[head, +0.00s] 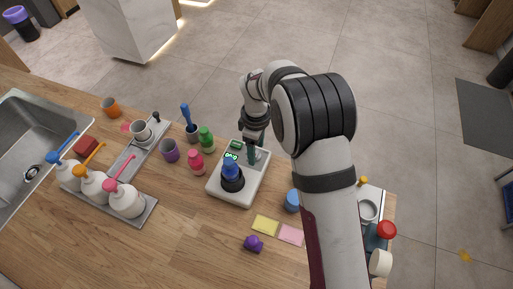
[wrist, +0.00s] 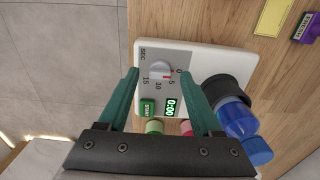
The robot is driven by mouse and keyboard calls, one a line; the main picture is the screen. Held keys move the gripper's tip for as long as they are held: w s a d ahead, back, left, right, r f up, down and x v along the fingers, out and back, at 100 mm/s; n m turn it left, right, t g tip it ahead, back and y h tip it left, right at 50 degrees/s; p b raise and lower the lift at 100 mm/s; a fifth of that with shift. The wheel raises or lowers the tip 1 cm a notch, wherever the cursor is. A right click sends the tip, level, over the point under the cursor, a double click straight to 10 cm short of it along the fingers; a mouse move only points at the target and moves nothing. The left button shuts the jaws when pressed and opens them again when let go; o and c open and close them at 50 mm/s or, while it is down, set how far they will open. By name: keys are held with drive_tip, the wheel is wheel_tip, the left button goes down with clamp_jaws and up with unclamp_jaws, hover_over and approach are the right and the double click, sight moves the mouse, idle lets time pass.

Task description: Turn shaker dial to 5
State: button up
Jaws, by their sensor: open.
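The white shaker (head: 236,196) stands on the wooden counter and also fills the middle of the wrist view (wrist: 208,58). Its light grey dial (wrist: 160,69) has marks 0, 5, 10 and 15 beside it. A small red mark shows at the dial's edge near 0 and 5; its exact setting is hard to tell. My gripper (wrist: 158,73) is open, with one green finger on each side of the dial and no clear contact. In the head view my gripper (head: 252,158) is over the shaker's far part, and the dial is hidden there.
A blue-capped bottle (head: 231,170) sits in the shaker's dark holder, close to my right finger in the wrist view. A green START button (wrist: 147,108) and a display reading 0:00 (wrist: 170,108) lie between the fingers. Green (head: 207,141) and pink bottles (head: 196,164) stand left of the shaker.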

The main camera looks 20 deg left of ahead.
drive_tip(key=shift+f, duration=0.4)
clamp_jaws()
drive_tip(key=shift+m, duration=0.3)
drive_tip(key=m, duration=0.3)
drive_tip(key=shift+m, duration=2.5)
